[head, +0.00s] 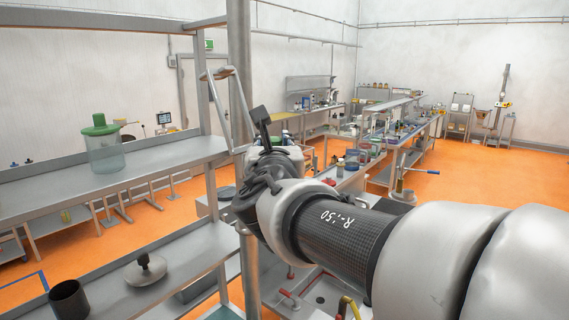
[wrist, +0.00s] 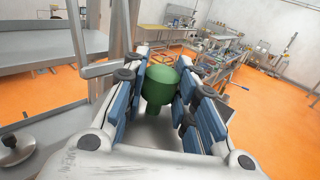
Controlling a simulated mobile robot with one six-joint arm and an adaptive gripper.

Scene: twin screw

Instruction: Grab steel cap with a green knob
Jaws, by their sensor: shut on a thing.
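My gripper (wrist: 167,78) has its blue-padded fingers on both sides of a green knob (wrist: 160,88) in the wrist view and is shut on it. The knob is rounded, with a narrower part toward the palm. The steel cap that would belong to it cannot be made out; the fingers and palm hide what lies around the knob. In the head view my gripper is beside the grey shelf post, and the green knob is hidden there.
A glass jar with a green lid (head: 103,148) stands on the upper left shelf (head: 180,152). A round steel lid with a knob (head: 146,269) and a dark cup (head: 69,298) are on the lower shelf. The shelf post (head: 240,100) is close to my gripper.

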